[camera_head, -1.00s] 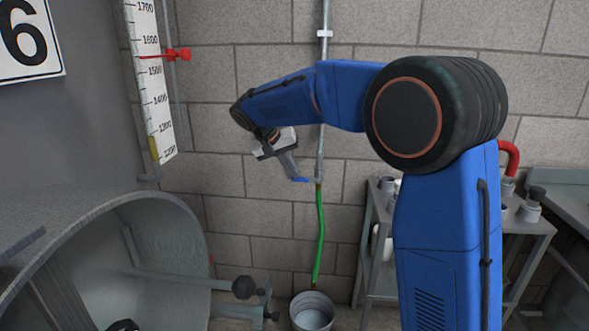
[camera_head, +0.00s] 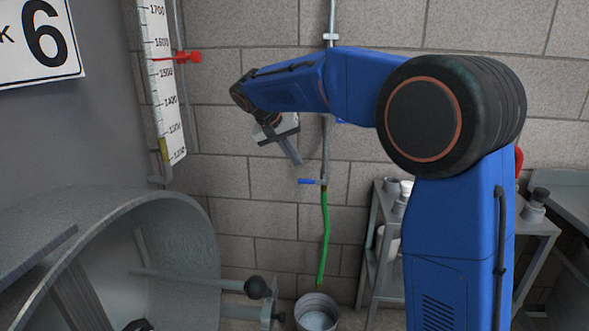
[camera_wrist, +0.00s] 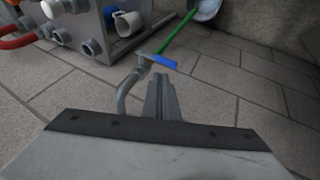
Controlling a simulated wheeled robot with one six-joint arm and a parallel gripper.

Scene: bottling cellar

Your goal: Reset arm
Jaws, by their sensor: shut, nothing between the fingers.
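My gripper (camera_head: 292,152) hangs from the end of my blue arm in the head view, in front of the block wall. Its fingers point down and slightly right and are closed together with nothing between them. In the wrist view the shut fingers (camera_wrist: 163,98) stick out beyond the pale gripper body. A tap with a blue lever (camera_head: 311,182) is on the wall pipe, just below and right of the fingertips. In the head view a gap shows between the fingers and the lever. The blue lever also shows in the wrist view (camera_wrist: 158,61), beyond the fingertips.
A green hose (camera_head: 323,240) hangs from the tap towards a grey bucket (camera_head: 316,304) on the floor. A large grey tank opening (camera_head: 180,225) stands at left, under a level scale (camera_head: 161,75) with a red pointer. A metal cart (camera_head: 372,240) stands at right.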

